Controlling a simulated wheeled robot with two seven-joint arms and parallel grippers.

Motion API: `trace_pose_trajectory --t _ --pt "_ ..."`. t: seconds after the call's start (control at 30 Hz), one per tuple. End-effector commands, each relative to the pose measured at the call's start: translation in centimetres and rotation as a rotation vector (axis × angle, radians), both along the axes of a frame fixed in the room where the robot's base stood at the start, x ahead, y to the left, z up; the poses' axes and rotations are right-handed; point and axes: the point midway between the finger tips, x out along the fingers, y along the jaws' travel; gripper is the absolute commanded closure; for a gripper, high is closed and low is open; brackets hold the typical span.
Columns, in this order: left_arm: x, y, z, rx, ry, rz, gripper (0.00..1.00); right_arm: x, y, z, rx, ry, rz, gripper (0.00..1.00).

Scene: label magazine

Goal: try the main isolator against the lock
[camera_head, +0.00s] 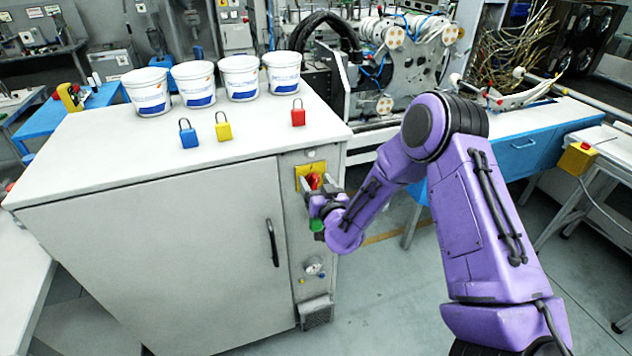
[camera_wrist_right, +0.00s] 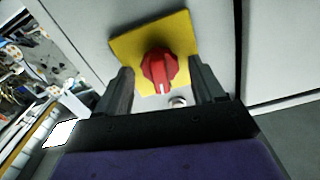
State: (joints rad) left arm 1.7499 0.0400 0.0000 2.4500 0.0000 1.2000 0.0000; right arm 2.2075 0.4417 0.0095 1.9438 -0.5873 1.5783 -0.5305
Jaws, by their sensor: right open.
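The main isolator is a red rotary knob (camera_wrist_right: 158,68) on a square yellow plate (camera_wrist_right: 183,28) on the cabinet's front. In the head view the red knob (camera_head: 314,181) is partly covered by my right gripper (camera_head: 316,187). In the right wrist view the open fingers stand either side of the knob, with gaps visible; whether they reach its depth I cannot tell. The knob's white mark points toward my wrist. No padlock shows on the isolator. A blue padlock (camera_head: 188,137), a yellow padlock (camera_head: 223,131) and a red padlock (camera_head: 298,116) stand on the cabinet top. My left gripper is out of view.
Several white tubs (camera_head: 239,79) stand along the back of the grey cabinet (camera_head: 160,260). A door handle (camera_head: 272,243) is left of the isolator, and a small gauge (camera_head: 314,266) is below it. Machinery (camera_head: 410,75) stands behind. Floor is clear right of the cabinet.

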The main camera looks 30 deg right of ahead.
Motion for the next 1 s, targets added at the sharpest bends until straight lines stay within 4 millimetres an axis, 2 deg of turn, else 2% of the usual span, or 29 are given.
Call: trace_pose_trajectory --t 0.07,0.1,0.27,0.4,0.67,0.93,0.97,1.0 --pt "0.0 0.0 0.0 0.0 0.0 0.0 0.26 0.0 0.0 0.0 0.0 0.0 0.0 0.32" --pt "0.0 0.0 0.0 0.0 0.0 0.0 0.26 0.0 0.0 0.0 0.0 0.0 0.0 0.35" --pt "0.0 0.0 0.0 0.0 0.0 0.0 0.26 0.0 0.0 0.0 0.0 0.0 0.0 0.86" --pt "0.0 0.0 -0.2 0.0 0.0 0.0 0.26 0.0 0.1 -0.1 -0.011 0.004 0.001 0.86" --pt "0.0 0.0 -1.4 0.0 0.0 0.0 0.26 0.0 0.2 -0.2 -0.175 0.043 0.003 0.86" --pt "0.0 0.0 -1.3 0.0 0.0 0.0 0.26 -0.1 0.1 -0.1 -0.185 0.048 0.001 0.86" --pt "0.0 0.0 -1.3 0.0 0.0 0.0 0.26 -0.1 0.1 -0.1 -0.184 0.047 0.001 0.52" --pt "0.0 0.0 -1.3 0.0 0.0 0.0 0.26 -0.1 0.1 -0.1 -0.184 0.046 0.001 0.39"
